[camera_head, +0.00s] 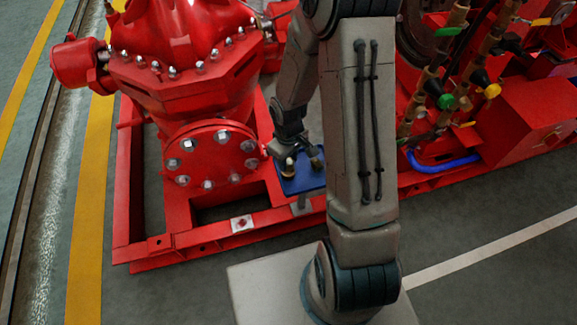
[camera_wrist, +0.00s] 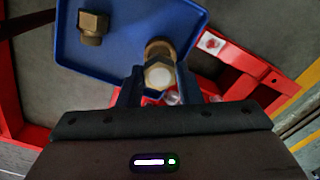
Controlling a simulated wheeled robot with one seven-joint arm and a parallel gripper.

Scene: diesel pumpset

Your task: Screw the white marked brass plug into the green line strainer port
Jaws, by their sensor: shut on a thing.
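In the wrist view a brass plug with a white end face (camera_wrist: 159,75) sits between the fingers of my gripper (camera_wrist: 158,84), which are shut on it. A second brass plug (camera_wrist: 92,27), without a visible white mark, stands on the blue tray (camera_wrist: 125,60). The held plug overlaps the tray's edge; whether it touches the tray I cannot tell. In the head view my gripper (camera_head: 289,158) is small and low at the blue tray (camera_head: 303,185). Brass pipework at right carries a green round part (camera_head: 447,102); the strainer port itself I cannot make out.
A red pump body (camera_head: 205,150) with a bolted flange stands left of the tray. The red base frame (camera_head: 225,235) runs below. Yellow (camera_head: 492,90) and blue fittings crowd the pipework at right. My arm's column hides the middle. Floor at front right is clear.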

